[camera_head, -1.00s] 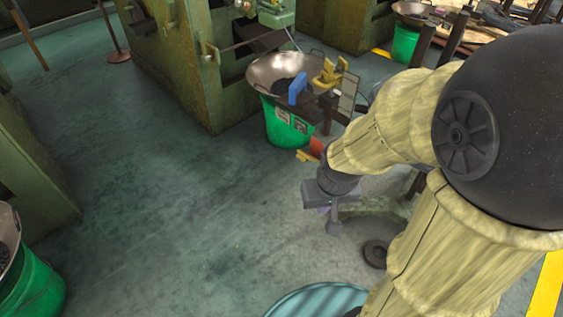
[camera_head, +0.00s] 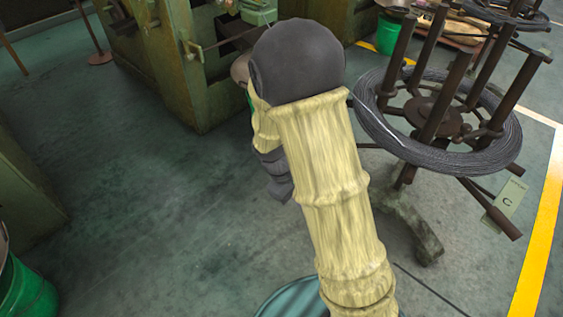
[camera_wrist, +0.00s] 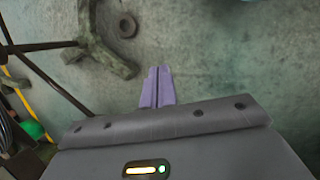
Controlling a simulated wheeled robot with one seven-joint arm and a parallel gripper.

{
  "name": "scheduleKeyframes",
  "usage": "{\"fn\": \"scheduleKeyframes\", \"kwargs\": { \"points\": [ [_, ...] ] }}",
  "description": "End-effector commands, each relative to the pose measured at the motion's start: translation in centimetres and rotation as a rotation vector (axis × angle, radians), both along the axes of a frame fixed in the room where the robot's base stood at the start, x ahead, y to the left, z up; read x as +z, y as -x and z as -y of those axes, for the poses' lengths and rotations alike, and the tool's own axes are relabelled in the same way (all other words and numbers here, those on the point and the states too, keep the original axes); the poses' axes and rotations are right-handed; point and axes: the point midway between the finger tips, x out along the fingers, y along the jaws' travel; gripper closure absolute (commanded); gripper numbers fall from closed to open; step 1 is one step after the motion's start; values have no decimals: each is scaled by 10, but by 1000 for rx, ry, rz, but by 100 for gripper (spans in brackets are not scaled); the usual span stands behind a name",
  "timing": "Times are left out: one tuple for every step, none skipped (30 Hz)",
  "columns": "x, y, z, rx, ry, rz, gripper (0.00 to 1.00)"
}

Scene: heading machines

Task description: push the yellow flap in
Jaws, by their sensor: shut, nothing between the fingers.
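My gripper (camera_wrist: 157,87) shows in the wrist view, its two purple fingers together with nothing between them, above bare floor. In the head view my arm hides the fingers. The yellow flap is not visible in either current view. The place where a yellow part stood by the metal bowl lies behind my arm. Only a sliver of the bowl (camera_head: 239,69) shows at the arm's left edge.
A wire reel stand (camera_head: 432,118) with upright posts is close on the right. A green machine (camera_head: 165,65) stands at the back left. A green bucket (camera_head: 27,292) is at the lower left. The floor (camera_head: 150,200) between is clear.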

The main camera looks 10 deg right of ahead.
Motion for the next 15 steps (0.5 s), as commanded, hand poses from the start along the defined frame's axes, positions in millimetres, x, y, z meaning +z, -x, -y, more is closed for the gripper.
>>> {"fn": "scheduleKeyframes", "kwargs": {
  "points": [
    [-11,-7,-3,67,52,-42,100],
    [-17,-11,-2,102,83,-64,100],
    [-24,-17,-3,153,126,-92,100],
    [-29,-21,-3,191,160,-114,100],
    [-35,-26,-3,229,194,-134,100],
    [-41,-32,-4,279,239,-158,100],
    [-46,-37,-5,316,276,-177,100],
    [-51,-41,-6,353,312,-195,100],
    [-57,-47,-7,404,363,-219,100],
    [-62,-52,-8,442,401,-236,100],
    [-66,-58,-10,480,440,-251,100],
    [-72,-64,-12,530,494,-272,100],
    [-76,-69,-14,568,534,-286,100],
    [-80,-75,-17,607,577,-299,100],
    [-85,-82,-21,659,634,-316,100]
  ]
}}
